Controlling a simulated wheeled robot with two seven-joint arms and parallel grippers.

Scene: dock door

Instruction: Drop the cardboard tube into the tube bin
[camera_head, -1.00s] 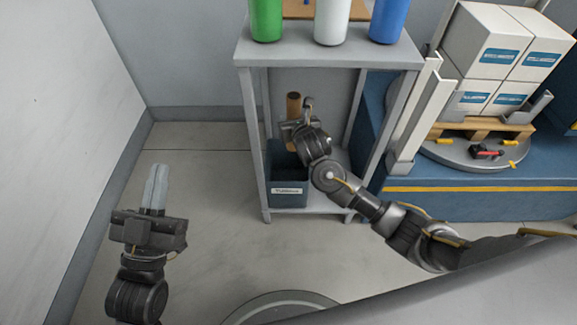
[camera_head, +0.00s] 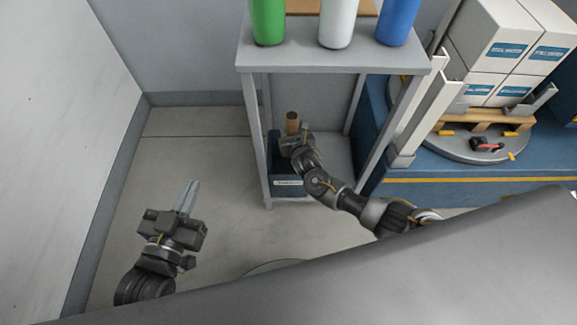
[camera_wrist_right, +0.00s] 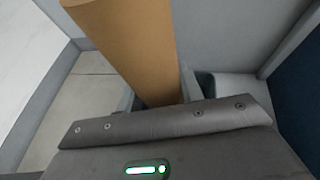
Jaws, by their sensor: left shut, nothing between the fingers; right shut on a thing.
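The brown cardboard tube (camera_head: 292,122) stands roughly upright above the dark blue tube bin (camera_head: 288,183), inside the grey shelf stand. My right gripper (camera_head: 292,136) is shut on the tube. The right wrist view also shows the tube (camera_wrist_right: 135,45), tilted in the picture and rising from behind the gripper body; its lower end is hidden there. The bin has a white label on its front; its inside is mostly hidden by my right arm. My left gripper (camera_head: 187,197) is shut and empty, over the floor left of the stand.
The grey stand (camera_head: 335,58) has posts around the bin. Green (camera_head: 268,20), white (camera_head: 340,20) and blue (camera_head: 397,20) cylinders stand on its top. White boxes (camera_head: 508,50) sit on a pallet at right. The left floor is clear.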

